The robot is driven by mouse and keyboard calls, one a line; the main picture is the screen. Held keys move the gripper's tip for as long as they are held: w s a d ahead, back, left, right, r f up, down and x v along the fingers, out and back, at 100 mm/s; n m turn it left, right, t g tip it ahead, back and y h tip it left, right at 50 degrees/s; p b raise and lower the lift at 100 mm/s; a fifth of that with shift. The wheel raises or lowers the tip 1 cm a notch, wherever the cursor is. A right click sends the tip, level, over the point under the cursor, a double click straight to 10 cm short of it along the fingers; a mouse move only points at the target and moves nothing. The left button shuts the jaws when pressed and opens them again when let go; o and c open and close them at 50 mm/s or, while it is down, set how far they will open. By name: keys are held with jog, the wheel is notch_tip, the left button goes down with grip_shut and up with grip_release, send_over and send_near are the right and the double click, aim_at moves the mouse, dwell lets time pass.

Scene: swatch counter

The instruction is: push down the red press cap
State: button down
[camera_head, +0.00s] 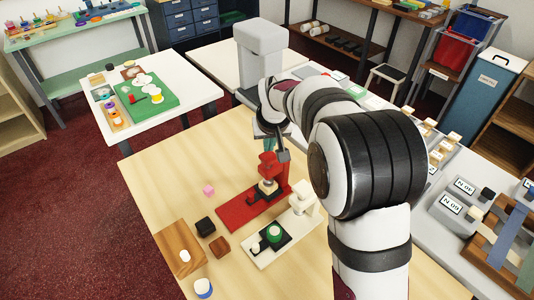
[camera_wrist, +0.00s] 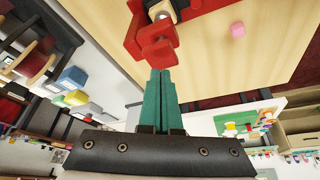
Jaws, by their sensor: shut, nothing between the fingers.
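The red press stands on the wooden table, with a long red base (camera_head: 236,212) and a red cap (camera_head: 267,160) at its top. In the wrist view the red cap (camera_wrist: 157,40) lies just beyond my fingertips. My gripper (camera_head: 269,148) has teal fingers and is above the cap, pointing down. In the wrist view my gripper (camera_wrist: 158,73) has its fingers together with nothing between them. The tips are very close to the cap; I cannot tell whether they touch it. My wrist and arm hide part of the press's back.
A white press (camera_head: 300,202) with a green pad stands in front. A side table (camera_head: 190,88) stands behind left.

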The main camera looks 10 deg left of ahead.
jog(key=shift+r, duration=2.65)
jog(key=s+d+r+m+g, duration=0.25)
jog(key=s+d, duration=0.55)
jog(key=s, duration=0.6)
jog(key=s+d+f+m+g, duration=0.1)
jog(key=s+d+f+m, duration=0.1)
jog(key=s, duration=0.9)
jog(key=s+d+f+m+g, duration=0.1)
jog(key=s+m, duration=0.3)
jog(key=s, duration=0.8)
jog(key=shift+s+d+f+y, duration=0.15)
jog(key=shift+d+f+y, duration=0.15)
jog(key=shift+d+f, duration=0.4)
